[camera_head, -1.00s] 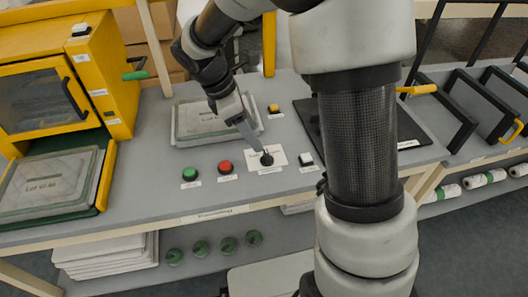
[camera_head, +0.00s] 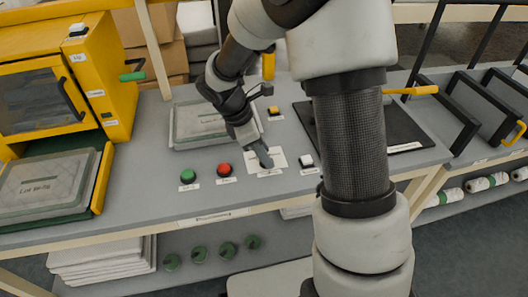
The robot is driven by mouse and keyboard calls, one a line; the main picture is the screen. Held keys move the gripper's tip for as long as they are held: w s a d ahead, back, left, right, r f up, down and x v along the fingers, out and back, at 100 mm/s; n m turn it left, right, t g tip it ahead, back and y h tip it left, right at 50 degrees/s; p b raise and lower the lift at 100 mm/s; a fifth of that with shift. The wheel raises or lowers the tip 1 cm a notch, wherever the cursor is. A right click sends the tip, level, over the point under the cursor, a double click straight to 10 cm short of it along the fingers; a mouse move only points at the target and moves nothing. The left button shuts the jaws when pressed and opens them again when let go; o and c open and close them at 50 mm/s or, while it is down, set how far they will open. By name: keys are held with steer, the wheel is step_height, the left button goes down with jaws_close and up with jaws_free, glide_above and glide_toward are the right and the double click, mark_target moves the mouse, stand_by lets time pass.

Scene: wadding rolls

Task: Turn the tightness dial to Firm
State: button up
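The tightness dial's white plate (camera_head: 280,158) lies on the grey worktop, to the right of the red button. The dial knob itself is hidden behind my gripper's fingers. My gripper (camera_head: 265,160) points down at the plate's middle, with its fingertips at the spot where the knob stands. I cannot tell whether the fingers are apart or closed around the knob. The markings on the plate are too small to read, so the dial's setting does not show.
A green button (camera_head: 188,176) and a red button (camera_head: 224,169) stand left of the dial, a white switch (camera_head: 306,161) right of it. A padded tray (camera_head: 196,125) lies behind, near a small yellow button (camera_head: 274,111). A yellow cabinet (camera_head: 118,85) is at left.

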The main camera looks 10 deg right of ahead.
steer(key=c, duration=0.5)
steer(key=shift+o, duration=0.2)
steer(key=m+g+p, duration=0.1)
steer(key=m, duration=0.1)
steer(key=m+p, duration=0.2)
steer(key=shift+w+r+m+g, duration=0.2)
steer(key=shift+m+g, duration=0.1)
steer(key=shift+g, duration=0.1)
steer(key=m+g+p, duration=0.1)
steer(key=m, duration=0.1)
steer(key=m+y+p, duration=0.1)
steer(key=m, duration=0.2)
steer(key=shift+w+d+f+g, duration=0.1)
steer(key=shift+d+f+g, duration=0.1)
steer(key=shift+g, duration=0.2)
steer(key=shift+m+y, duration=0.3)
steer(key=o, duration=1.1)
steer(key=shift+c, duration=0.2)
